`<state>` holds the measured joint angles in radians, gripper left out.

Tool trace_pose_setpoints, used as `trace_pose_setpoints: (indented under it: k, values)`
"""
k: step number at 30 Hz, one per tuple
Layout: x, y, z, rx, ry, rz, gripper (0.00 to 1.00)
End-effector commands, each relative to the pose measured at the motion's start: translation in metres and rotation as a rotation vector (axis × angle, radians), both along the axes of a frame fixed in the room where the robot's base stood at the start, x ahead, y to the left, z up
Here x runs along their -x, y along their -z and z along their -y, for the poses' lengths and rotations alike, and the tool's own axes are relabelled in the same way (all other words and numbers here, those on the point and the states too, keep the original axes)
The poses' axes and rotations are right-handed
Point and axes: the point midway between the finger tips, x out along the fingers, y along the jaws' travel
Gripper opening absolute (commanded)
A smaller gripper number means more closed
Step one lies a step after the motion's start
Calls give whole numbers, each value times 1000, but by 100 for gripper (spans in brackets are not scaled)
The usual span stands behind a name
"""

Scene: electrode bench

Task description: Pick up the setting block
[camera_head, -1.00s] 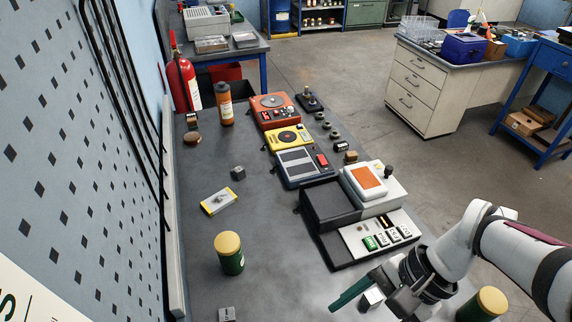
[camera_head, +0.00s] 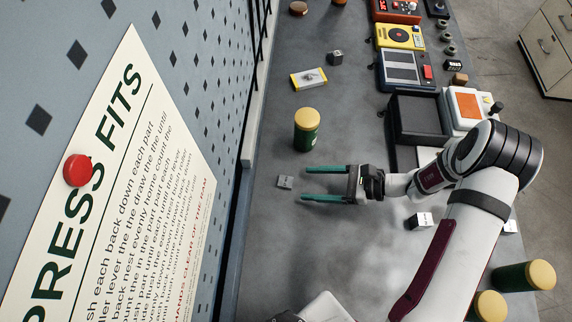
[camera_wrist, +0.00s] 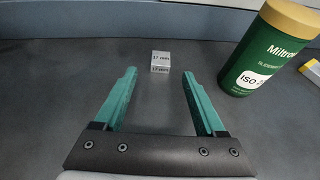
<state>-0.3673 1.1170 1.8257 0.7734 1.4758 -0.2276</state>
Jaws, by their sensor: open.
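A small grey metal block marked "17 mm" (camera_head: 285,182), which looks like the setting block, lies on the grey bench near its wall-side edge. In the wrist view this block (camera_wrist: 160,62) sits centred just beyond the fingertips, with its marked face towards me. My gripper (camera_head: 304,183) has two green fingers spread apart and pointing at the block from the right. In the wrist view my gripper (camera_wrist: 159,72) is empty, with bare bench between its fingers. The block is short of the gap and apart from the fingers.
A green jar with a yellow lid (camera_head: 307,130) stands close beside the fingers; it is also at the right of the wrist view (camera_wrist: 268,50). Another small block (camera_head: 419,220) lies behind my gripper. A black tray (camera_head: 415,120) is farther up. The pegboard wall (camera_head: 200,60) borders the bench.

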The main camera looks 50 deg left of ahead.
Motion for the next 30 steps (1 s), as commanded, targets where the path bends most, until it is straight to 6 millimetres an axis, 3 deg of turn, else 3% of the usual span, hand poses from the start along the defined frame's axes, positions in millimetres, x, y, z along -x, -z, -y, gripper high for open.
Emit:
trace_pose_setpoints:
  k: [6, 14, 26, 30]
  values:
    - [23, 16, -30, 2, -3, -3, 72]
    - [25, 17, -34, 1, -1, -1, 72]
    - [25, 17, -33, 1, -1, -1, 0]
    - [25, 17, -33, 1, -1, -1, 0]
